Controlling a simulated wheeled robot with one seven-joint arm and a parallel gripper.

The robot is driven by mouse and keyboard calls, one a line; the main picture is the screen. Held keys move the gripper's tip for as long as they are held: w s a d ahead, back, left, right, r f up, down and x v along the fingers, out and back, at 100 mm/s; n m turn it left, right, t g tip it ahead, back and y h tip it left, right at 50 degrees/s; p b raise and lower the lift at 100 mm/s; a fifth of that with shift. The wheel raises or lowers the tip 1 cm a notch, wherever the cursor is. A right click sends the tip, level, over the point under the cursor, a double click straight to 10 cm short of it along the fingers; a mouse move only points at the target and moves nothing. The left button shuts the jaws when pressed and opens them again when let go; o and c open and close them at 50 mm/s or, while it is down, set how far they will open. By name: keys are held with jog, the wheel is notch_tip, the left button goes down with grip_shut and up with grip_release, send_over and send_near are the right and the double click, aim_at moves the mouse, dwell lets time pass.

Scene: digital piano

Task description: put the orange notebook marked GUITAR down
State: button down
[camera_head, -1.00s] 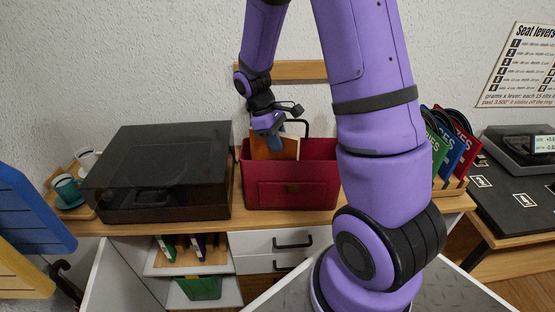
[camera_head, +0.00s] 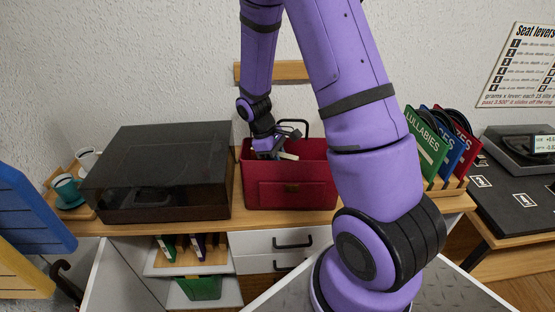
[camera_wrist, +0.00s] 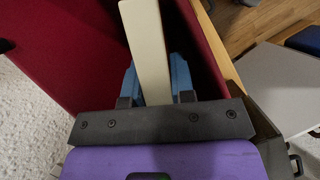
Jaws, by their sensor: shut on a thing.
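My gripper (camera_head: 276,152) reaches down into the dark red open-topped bag (camera_head: 291,192) on the wooden cabinet top. In the wrist view its two blue fingers (camera_wrist: 155,85) are shut on the notebook (camera_wrist: 147,40), seen edge-on as a cream strip between them. The notebook stands on edge between the red walls of the bag (camera_wrist: 62,45). In the head view only a pale bit of the notebook (camera_head: 289,156) shows above the bag's rim. Its orange cover and GUITAR marking are hidden, and I cannot tell whether it touches the bag's floor.
A dark-lidded turntable (camera_head: 160,172) stands close left of the bag, with teal and white cups beyond. Record sleeves, one green marked LULLABIES (camera_head: 425,148), stand in a wooden rack at right.

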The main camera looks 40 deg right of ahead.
jog(key=c, duration=1.2)
grip_release()
jog(key=shift+c, duration=0.2)
jog(key=v, duration=1.1)
jog(key=shift+w+r, duration=0.1)
jog(key=shift+r, duration=0.15)
jog(key=shift+a+r, duration=0.1)
jog(key=shift+r, duration=0.55)
jog(key=s+a+r+m+t, duration=0.35)
jog(key=s+r, duration=0.45)
jog(key=r, duration=0.6)
jog(key=s+a+r+m+t+y, duration=0.1)
jog(key=s+a+r+t, duration=0.1)
jog(key=s, duration=0.5)
jog(key=s+a+r+m+t+y, duration=0.1)
jog(key=s+a+r+t, duration=0.2)
jog(key=s, duration=0.4)
jog(key=shift+s+r+t, duration=0.25)
jog(key=shift+r+t, duration=0.2)
jog(key=shift+r, duration=0.75)
